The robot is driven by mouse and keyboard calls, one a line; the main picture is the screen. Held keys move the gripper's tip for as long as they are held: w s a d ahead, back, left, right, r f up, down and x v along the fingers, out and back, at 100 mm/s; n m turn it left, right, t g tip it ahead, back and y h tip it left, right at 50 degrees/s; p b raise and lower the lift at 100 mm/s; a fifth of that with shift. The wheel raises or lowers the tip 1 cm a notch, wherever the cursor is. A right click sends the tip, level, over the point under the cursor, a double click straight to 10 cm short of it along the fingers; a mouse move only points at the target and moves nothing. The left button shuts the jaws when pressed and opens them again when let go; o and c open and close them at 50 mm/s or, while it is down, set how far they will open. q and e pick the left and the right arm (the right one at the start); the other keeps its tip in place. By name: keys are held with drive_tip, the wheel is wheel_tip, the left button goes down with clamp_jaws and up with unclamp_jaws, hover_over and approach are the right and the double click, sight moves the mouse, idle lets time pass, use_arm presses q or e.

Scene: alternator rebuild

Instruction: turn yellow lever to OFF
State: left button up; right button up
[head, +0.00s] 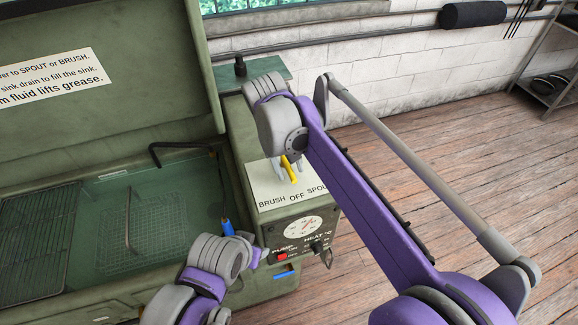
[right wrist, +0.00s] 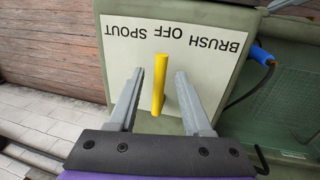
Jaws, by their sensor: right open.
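The yellow lever (head: 290,171) is on the cream label panel (head: 265,186) marked BRUSH, OFF and SPOUT. In the head view its visible end points down toward the word OFF. In the right wrist view the lever (right wrist: 158,85) stands between the fingers of my right gripper (right wrist: 157,92), with gaps on both sides. There its upper end lies below the lettering, near OFF and toward SPOUT; the exact setting is hard to tell. My right gripper (head: 287,168) is open over the panel. My left gripper (head: 258,256) is partly hidden at the parts washer's front; its fingers are unclear.
Below the panel is a control box with a dial (head: 302,229) and a red switch (head: 282,256). A blue-handled brush (head: 227,227) on a hose is left of the panel. The green sink (head: 175,185) with its raised lid (head: 130,110) is at left. Wooden floor (head: 470,170) is clear at right.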

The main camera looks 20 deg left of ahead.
wheel_tip(320, 180, up, 11)
drive_tip(key=s+a+p, duration=0.1)
drive_tip(key=shift+a+f, duration=0.2)
drive_tip(key=shift+a, duration=0.2)
drive_tip(key=shift+s, duration=0.1)
